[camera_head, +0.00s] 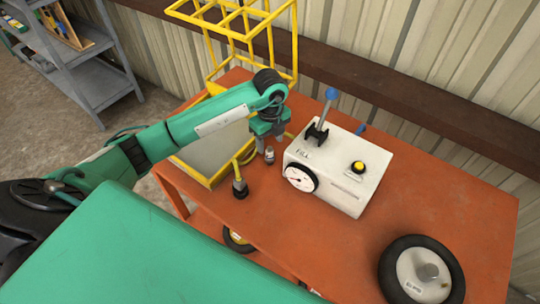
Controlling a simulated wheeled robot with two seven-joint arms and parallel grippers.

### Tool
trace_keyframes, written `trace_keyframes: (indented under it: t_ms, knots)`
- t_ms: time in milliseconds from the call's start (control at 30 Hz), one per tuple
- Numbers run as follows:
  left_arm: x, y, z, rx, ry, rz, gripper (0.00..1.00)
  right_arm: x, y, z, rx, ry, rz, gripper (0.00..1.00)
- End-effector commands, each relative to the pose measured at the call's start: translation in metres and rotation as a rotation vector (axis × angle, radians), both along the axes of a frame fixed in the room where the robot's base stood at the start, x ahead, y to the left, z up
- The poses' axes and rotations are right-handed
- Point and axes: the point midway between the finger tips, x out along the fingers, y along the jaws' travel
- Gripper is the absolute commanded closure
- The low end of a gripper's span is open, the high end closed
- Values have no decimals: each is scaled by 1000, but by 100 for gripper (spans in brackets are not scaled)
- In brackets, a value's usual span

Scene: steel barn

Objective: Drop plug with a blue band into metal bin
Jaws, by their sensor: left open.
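My left gripper (264,144) points down over the orange table, beside the white box's left side, and is open. A small pale, silvery piece with a darker band (269,156) shows just below its fingers. It may be the plug, but it is too small to tell the band's colour or whether it touches the fingers. A grey, shallow, yellow-rimmed container (213,152) lies left of the gripper, partly hidden by my left arm. I cannot tell whether it is the metal bin. My right gripper is not in view.
The orange table (300,235) carries a white box with gauge and lever (338,172), a black-tipped yellow hose (240,187) and a wheel (421,275). A yellow cage (235,38) stands behind. Grey shelves (95,80) are at the far left. The table's front middle is clear.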

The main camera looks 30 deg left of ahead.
Motion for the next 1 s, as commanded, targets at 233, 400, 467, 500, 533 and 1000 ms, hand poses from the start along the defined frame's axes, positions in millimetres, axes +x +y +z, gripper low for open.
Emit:
trace_keyframes:
  t_ms: [233, 400, 467, 500, 533, 1000]
  knots:
    - [0, 0, -27, -1, -1, 0, 46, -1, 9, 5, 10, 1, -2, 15]
    - [-1, 1, -42, -1, 4, -1, 46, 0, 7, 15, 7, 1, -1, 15]
    - [0, 1, -51, -3, 4, -1, 46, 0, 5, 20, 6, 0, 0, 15]
    - [-1, 2, -58, -2, 4, 0, 46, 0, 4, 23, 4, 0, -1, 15]
    - [0, 2, -63, -2, 3, -1, 46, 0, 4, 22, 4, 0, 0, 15]
    - [1, 2, -80, -2, -1, -2, 62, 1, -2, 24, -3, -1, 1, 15]
